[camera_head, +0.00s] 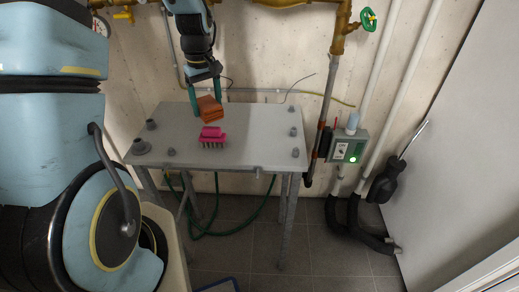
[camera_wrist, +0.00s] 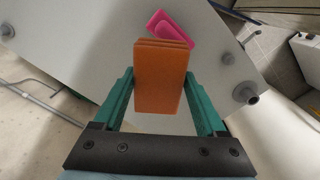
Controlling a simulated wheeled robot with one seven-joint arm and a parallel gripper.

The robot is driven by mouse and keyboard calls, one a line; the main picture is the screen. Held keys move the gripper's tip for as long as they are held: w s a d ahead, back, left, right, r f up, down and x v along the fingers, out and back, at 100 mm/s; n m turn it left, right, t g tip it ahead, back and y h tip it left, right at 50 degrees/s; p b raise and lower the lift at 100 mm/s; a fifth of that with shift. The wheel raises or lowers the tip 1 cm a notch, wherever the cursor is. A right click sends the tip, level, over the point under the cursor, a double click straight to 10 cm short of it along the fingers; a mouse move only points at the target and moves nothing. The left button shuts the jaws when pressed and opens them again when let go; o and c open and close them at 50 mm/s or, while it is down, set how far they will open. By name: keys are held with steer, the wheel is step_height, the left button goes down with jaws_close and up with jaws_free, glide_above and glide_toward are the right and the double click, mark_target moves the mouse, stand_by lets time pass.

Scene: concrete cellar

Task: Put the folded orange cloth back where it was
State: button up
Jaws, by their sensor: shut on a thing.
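The folded orange cloth (camera_head: 209,108) is between the green fingers of my gripper (camera_head: 205,100), above the grey table (camera_head: 255,135). In the wrist view the cloth (camera_wrist: 161,82) shows as an upright layered block between the two fingers of my gripper (camera_wrist: 160,95). My gripper is shut on it. In the head view the cloth appears just behind the pink brush. Whether its lower edge touches the table I cannot tell.
A pink brush (camera_head: 212,137) lies on the table, bristles down, close to the cloth. Several grey knobs stand near the table's edges, one larger (camera_head: 141,147) at front left. A green-lit box (camera_head: 347,147) is on the wall at right.

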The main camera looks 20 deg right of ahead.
steer(key=r+n+b, duration=0.1)
steer(key=r+b, duration=0.1)
steer(key=b, duration=0.2)
glide_above(260, 143)
steer(key=shift+n, duration=0.3)
step_height(260, 143, down, 10)
steer(key=shift+f+p, duration=0.1)
steer(key=shift+p, duration=0.95)
steer(key=shift+f, duration=0.1)
steer(key=o, duration=1.2)
steer(key=shift+o, duration=0.2)
step_height(260, 143, up, 12)
steer(key=b, duration=0.1)
steer(key=shift+r, duration=0.2)
